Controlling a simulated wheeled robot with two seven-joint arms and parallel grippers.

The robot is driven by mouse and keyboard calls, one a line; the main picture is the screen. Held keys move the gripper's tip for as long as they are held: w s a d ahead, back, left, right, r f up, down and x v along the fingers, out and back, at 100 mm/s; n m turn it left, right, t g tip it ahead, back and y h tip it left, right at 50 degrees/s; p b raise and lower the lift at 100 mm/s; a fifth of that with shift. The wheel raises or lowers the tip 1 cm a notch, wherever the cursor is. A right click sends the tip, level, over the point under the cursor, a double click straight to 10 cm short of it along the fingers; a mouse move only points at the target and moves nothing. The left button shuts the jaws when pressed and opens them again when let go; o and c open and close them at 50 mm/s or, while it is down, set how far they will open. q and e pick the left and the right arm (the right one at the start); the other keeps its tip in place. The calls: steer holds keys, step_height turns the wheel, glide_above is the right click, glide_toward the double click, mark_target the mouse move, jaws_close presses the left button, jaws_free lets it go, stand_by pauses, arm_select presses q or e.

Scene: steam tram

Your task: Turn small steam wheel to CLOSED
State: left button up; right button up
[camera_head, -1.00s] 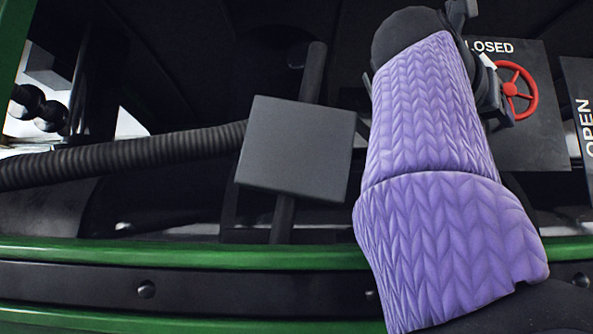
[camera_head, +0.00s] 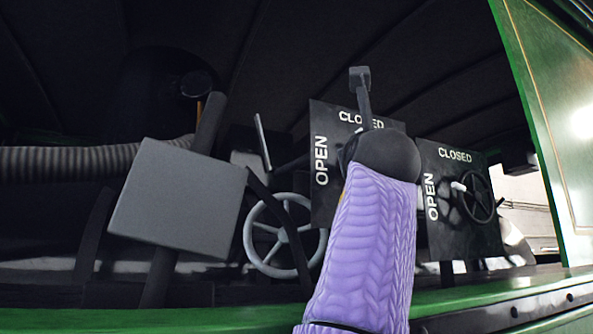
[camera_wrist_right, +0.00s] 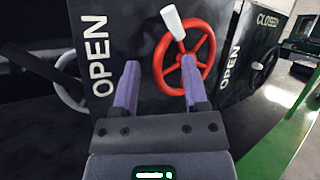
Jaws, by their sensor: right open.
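A red spoked wheel (camera_wrist_right: 184,58) is on a dark plate in the right wrist view, with a white peg (camera_wrist_right: 173,22) pointing up from it, slightly left. The plate (camera_head: 325,125) reads OPEN at its left and CLOSED along its top in the head view; my purple-sleeved right arm hides the red wheel there. My right gripper (camera_wrist_right: 160,64) is open, its two purple fingers spread before the plate, the right one overlapping the wheel's lower part. Contact cannot be told. A black wheel (camera_head: 478,197) with a white peg is on a second OPEN/CLOSED plate (camera_head: 440,225) to the right. My left gripper is out of view.
A larger grey wheel (camera_head: 284,235) stands left of my right arm. A grey box (camera_head: 178,200) on a dark bar and a ribbed hose (camera_head: 90,162) are farther left. A green ledge (camera_head: 470,295) runs along the front, and a green panel (camera_head: 560,120) closes the right side.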

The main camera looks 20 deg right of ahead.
steer(key=shift+w+d+r, duration=0.1)
steer(key=shift+w+d, duration=0.15)
steer(key=shift+w, duration=0.15)
jaws_close()
arm_select(q)
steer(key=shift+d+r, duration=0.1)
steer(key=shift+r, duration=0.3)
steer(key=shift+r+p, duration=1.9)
steer(key=shift+p, duration=0.05)
arm_select(e)
steer(key=shift+s+d+r+m+g+h, duration=0.1)
steer(key=shift+r+m+g, duration=0.4)
steer(key=shift+m+g, duration=0.55)
steer(key=shift+w+d+r+m+g+h, duration=0.1)
steer(key=shift+r+m+g, duration=0.45)
steer(key=shift+m, duration=0.95)
steer(key=shift+s+d+r+m+g+h, duration=0.1)
steer(key=shift+r+m+g, duration=0.35)
steer(key=shift+m+g, duration=0.6)
steer(key=shift+m+t, duration=0.25)
steer(key=shift+m, duration=0.05)
